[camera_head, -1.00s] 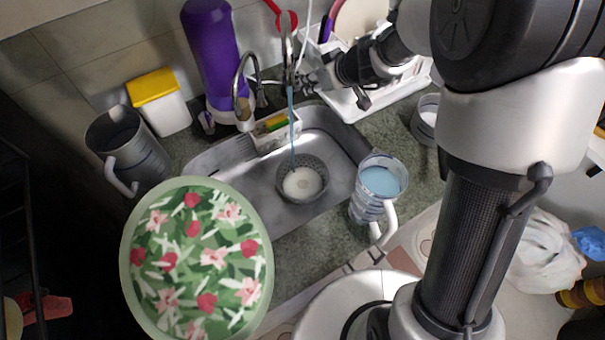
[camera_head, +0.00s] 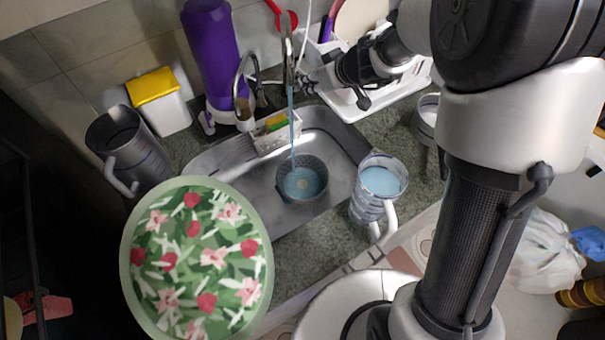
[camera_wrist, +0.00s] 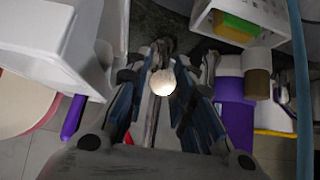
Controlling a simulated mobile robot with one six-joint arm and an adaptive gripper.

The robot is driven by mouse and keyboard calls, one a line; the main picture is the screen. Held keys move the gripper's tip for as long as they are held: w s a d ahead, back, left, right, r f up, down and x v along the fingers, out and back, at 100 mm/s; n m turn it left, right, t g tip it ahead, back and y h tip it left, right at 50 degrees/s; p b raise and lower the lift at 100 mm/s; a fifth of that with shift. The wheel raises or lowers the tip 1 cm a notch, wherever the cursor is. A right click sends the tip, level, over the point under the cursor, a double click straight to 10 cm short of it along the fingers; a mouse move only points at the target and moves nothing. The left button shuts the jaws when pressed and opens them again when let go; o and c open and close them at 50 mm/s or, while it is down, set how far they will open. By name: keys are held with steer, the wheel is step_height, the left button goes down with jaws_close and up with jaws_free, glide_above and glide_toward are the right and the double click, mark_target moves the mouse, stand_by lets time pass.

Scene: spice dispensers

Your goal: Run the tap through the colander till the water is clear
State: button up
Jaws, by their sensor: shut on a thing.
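The colander (camera_head: 288,190) stands in the steel sink basin. A blue stream of water (camera_head: 292,130) falls from the tap (camera_head: 290,50) into it. The water in the colander (camera_head: 305,183) looks blue around a small pale patch in the middle. My gripper (camera_wrist: 163,85) is at the right of the tap in the head view. In the wrist view its fingers are closed around a pale round knob (camera_wrist: 162,82), which looks like the tap's handle. The blue stream also shows at the right of the wrist view (camera_wrist: 302,100).
A sponge caddy (camera_head: 275,133) sits at the sink's back edge. A jug of blue liquid (camera_head: 381,183) stands right of the sink, a grey jug (camera_head: 128,150) left. A purple bottle (camera_head: 212,50) and a white rack (camera_head: 350,105) flank the tap. A floral tray (camera_head: 200,255) is in front.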

steer(key=shift+f, duration=0.1)
stand_by(0.5)
steer(key=shift+s+d+f+b, duration=0.2)
steer(key=shift+f+b, duration=0.3)
steer(key=shift+b, duration=0.25)
steer(key=shift+s+d+f+b, duration=0.2)
steer(key=shift+f+b, duration=0.25)
steer(key=shift+b, duration=0.25)
steer(key=o, duration=0.9)
steer(key=shift+a+r, duration=0.1)
steer(key=shift+o, duration=0.2)
steer(key=v, duration=0.7)
steer(key=shift+p, duration=0.4)
